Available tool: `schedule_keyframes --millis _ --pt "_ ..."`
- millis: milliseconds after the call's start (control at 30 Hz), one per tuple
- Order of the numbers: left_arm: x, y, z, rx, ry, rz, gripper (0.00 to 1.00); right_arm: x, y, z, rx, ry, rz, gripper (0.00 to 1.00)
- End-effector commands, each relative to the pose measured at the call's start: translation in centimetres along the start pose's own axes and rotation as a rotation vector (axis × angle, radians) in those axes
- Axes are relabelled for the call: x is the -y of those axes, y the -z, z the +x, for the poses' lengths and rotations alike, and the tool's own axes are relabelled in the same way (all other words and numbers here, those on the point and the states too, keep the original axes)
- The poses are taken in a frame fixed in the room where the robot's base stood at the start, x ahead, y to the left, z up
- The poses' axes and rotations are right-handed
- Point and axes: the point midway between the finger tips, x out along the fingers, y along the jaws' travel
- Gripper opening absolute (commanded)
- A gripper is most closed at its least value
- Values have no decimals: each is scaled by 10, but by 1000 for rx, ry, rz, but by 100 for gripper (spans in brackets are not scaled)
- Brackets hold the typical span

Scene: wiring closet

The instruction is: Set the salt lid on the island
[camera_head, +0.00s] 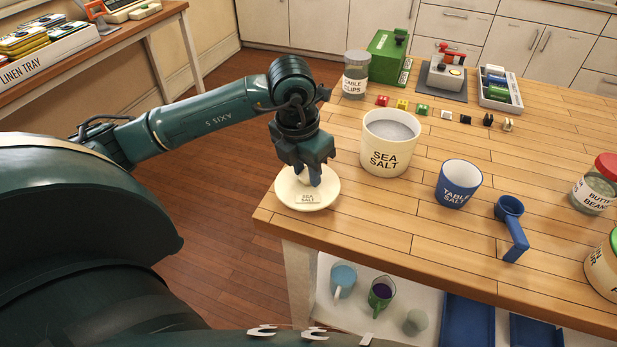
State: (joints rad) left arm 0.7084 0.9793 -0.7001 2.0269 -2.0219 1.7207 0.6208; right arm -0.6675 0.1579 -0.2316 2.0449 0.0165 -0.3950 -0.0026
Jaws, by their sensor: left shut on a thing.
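The salt lid (322,196) is a round cream disc with a "SEA SALT" label, at the left edge of the wooden island (400,235). My left gripper (307,181) points down over it and is shut on its knob, which the fingers mostly hide. The lid looks level; I cannot tell whether it touches the island top. The cream "SEA SALT" crock (385,158) stands open just right of the lid, filled with grey-white salt. My right gripper is not in view.
Right of the crock stand a blue "TABLE SALT" cup (458,186) and a blue scoop (513,235). A "CABLE CLIPS" jar (355,78), a green box (388,58) and several small coloured clips lie behind. A red-lidded jar (592,192) is at right. The front middle is bare.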

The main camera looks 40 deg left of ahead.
Motion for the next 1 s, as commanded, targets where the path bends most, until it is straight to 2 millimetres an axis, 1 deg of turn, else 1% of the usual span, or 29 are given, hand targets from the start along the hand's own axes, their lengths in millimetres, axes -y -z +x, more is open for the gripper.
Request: schedule_keyframes --millis 233,300,500,600,633,900,1000 --pt "0 6 31 -4 1 -1 6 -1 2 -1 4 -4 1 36" --pt "0 6 35 0 0 0 6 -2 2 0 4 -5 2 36" --pt "0 5 35 1 0 0 6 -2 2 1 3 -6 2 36" --pt "0 6 39 1 0 0 6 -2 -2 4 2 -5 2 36" --pt "0 6 39 0 0 0 30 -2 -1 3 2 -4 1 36" --pt "0 6 37 0 0 0 51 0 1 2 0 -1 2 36" --pt "0 6 37 0 0 0 51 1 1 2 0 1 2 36"
